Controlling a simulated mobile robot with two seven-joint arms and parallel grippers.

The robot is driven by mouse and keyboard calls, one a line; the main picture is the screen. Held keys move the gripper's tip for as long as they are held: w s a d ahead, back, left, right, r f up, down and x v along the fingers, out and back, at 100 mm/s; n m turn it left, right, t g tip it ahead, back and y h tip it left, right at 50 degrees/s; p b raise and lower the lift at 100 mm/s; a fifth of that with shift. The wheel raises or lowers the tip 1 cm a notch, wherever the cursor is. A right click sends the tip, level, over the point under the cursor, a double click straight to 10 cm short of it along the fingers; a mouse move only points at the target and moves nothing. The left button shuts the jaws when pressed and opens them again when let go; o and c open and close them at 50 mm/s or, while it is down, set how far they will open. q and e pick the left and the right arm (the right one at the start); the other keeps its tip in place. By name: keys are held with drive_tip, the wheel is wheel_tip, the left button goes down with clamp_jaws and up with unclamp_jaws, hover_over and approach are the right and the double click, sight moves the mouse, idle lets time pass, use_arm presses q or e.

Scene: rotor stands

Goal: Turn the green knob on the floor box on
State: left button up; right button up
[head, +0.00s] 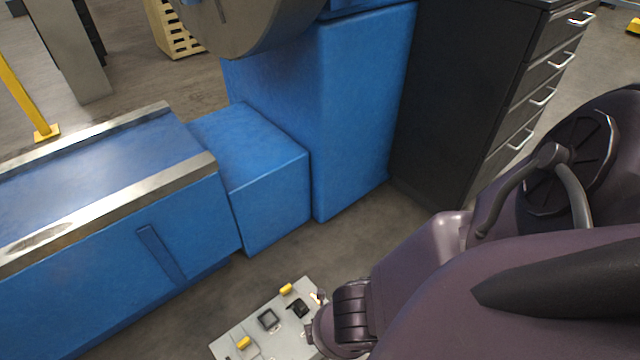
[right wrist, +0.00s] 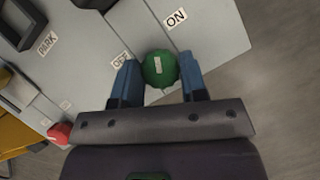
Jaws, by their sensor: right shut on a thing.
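The floor box (head: 277,338) is a light grey panel at the bottom of the head view, partly covered by my right arm. In the right wrist view the same panel (right wrist: 215,35) carries the round green knob (right wrist: 160,69), with a pale pointer mark running roughly up the picture. An "ON" label (right wrist: 176,19) is above and right of the knob, and an "OFF" label (right wrist: 121,60) is to its left. My right gripper (right wrist: 160,76) is shut on the knob, one blue finger on each side. The knob is hidden in the head view. My left gripper is out of view.
A red button (right wrist: 59,133) and a "PARK" label (right wrist: 47,44) are on the panel. Yellow parts (head: 286,289) stick up from the box. A blue machine (head: 270,190) and a dark drawer cabinet (head: 450,90) stand behind it. Bare floor surrounds the box.

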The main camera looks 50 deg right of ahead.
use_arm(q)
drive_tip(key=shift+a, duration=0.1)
use_arm(e)
drive_tip(key=shift+m+g+h, duration=0.5)
drive_tip(key=shift+m+g, duration=0.1)
drive_tip(key=shift+m, duration=1.3)
drive_tip(key=o, duration=0.9)
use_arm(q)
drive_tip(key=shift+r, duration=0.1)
use_arm(e)
drive_tip(key=shift+w+a+r, duration=0.1)
drive_tip(key=shift+a+r, duration=0.05)
drive_tip(key=shift+r, duration=0.35)
use_arm(q)
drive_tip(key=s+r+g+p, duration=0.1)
drive_tip(key=p, duration=0.6)
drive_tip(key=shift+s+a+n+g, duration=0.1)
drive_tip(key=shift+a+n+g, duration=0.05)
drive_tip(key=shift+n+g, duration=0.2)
use_arm(e)
drive_tip(key=v, duration=1)
drive_tip(key=shift+f, duration=0.1)
